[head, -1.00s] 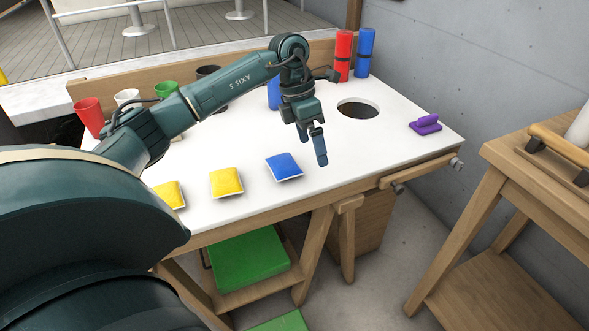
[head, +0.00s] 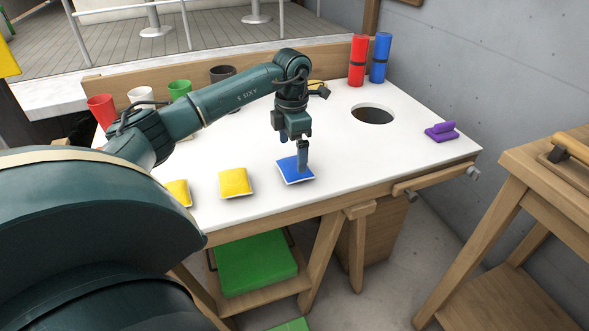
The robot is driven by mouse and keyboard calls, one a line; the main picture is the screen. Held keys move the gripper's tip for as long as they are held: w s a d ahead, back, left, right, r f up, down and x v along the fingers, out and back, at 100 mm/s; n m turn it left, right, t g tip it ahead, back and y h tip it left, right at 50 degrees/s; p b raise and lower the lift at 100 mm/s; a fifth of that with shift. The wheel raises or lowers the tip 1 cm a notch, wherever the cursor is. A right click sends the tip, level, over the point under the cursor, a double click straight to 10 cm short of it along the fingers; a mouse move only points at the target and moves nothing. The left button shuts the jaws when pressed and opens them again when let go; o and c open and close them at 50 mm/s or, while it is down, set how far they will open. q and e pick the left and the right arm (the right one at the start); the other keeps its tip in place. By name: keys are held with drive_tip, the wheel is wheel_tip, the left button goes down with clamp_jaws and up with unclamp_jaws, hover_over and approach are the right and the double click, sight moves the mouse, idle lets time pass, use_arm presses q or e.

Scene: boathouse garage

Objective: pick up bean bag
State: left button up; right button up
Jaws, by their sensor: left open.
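A blue bean bag (head: 292,174) with a pale edge lies on the white table top (head: 350,165) near its front edge. Two yellow bean bags lie to its left, one in the middle (head: 235,183) and one further left (head: 178,193), partly hidden behind my arm. My left gripper (head: 301,170) points down at the blue bean bag, its fingers over the bag's right part. It is open; whether the fingers touch the bag I cannot tell. My right gripper is not in view.
A round hole (head: 372,114) is right of the gripper. Red (head: 358,60) and blue (head: 380,58) cylinders stand at the back. A purple object (head: 441,131) lies at the right. Red (head: 101,110), white (head: 141,97), green (head: 179,90) and dark (head: 222,74) cups stand at the left back.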

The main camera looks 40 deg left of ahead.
sight(295, 163)
use_arm(q)
drive_tip(key=f, duration=0.4)
drive_tip(key=shift+w+d+f, duration=0.1)
drive_tip(key=shift+w+d, duration=0.05)
drive_tip(key=shift+d, duration=0.05)
drive_tip(key=shift+c, duration=0.2)
drive_tip(key=c, duration=1)
